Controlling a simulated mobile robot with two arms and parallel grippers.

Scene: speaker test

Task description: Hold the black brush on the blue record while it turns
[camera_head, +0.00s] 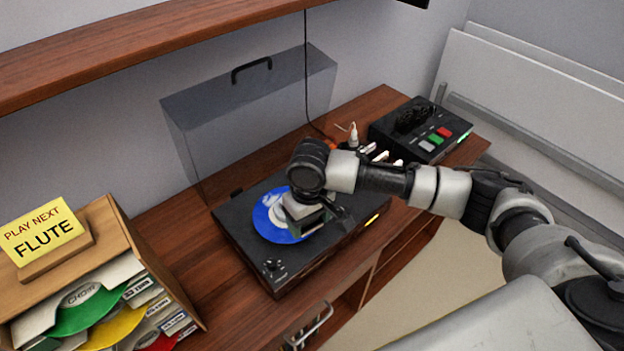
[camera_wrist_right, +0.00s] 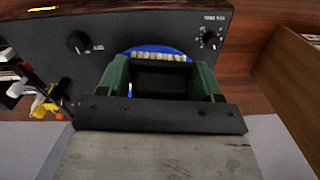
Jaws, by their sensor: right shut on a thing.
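The blue record (camera_head: 268,222) lies on the platter of the black turntable (camera_head: 262,262). Its blue edge also shows in the right wrist view (camera_wrist_right: 158,49). My right gripper (camera_head: 308,224) is over the right part of the record, pointing down. In the right wrist view its green fingers (camera_wrist_right: 162,82) are shut on the black brush (camera_wrist_right: 162,76). A pale row of bristles shows at the brush's far edge, over the record. I cannot tell whether the bristles touch it, or whether the record turns. In the head view my gripper hides the brush. My left gripper is not in view.
The raised dark lid (camera_head: 250,110) stands behind the turntable. A black box with coloured buttons (camera_head: 425,130) is at the back right. A wooden rack (camera_head: 117,225) of coloured sleeves, with a yellow FLUTE sign (camera_head: 42,232), is at the left. A wooden shelf (camera_head: 150,42) hangs above.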

